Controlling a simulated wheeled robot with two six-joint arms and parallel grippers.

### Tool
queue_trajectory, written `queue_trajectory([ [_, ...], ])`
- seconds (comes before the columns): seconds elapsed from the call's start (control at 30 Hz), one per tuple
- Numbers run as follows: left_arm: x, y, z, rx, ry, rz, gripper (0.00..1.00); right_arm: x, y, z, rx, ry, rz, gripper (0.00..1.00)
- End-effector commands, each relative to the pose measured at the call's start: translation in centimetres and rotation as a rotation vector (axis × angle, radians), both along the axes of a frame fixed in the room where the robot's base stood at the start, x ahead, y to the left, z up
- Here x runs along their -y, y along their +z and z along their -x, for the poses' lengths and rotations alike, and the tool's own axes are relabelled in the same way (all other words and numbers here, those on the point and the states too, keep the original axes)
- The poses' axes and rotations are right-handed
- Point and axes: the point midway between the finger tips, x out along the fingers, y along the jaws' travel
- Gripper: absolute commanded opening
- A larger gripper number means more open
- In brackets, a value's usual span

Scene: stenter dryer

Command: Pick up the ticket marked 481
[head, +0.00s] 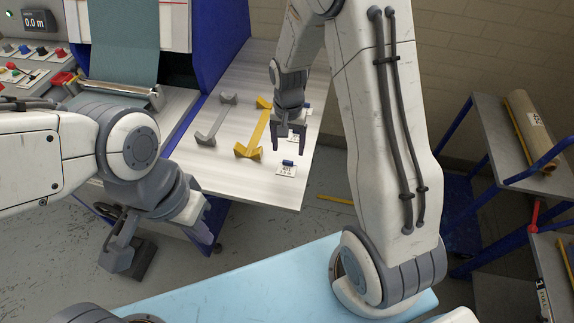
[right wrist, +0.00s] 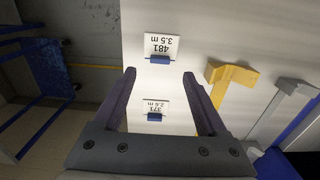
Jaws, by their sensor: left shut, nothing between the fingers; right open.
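The ticket marked 481 (head: 286,171) is a small white card with a blue clip, lying near the front corner of the pale table. My left gripper (head: 206,228) is shut and empty, low beside the table's front edge.
A yellow bracket (head: 264,131) and a grey bracket (head: 214,122) lie on the table (head: 240,178), left of the tickets. A blue-framed trolley (head: 494,130) with a rolled item (head: 531,130) stands right.

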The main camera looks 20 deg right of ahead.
Motion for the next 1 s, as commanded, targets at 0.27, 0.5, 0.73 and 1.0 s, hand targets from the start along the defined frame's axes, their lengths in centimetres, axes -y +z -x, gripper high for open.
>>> queue_trajectory([
  [0.27,0.0,0.6,0.0,0.0,0.0,0.0,0.0,-0.2,-2.8,0.4,-0.006,0.002,0.0,0.75],
  [0.5,0.0,0.8,0.0,0.0,0.0,0.0,0.0,-0.3,-5.6,0.4,-0.001,0.002,-0.001,0.75],
  [0.73,0.0,0.8,0.0,0.0,0.0,0.0,0.0,-0.3,-5.8,0.4,0.001,0.003,0.0,0.75],
  [1.0,0.0,0.8,0.0,0.0,0.0,0.0,0.0,-0.3,-5.8,0.4,0.001,0.003,-0.001,0.17],
])
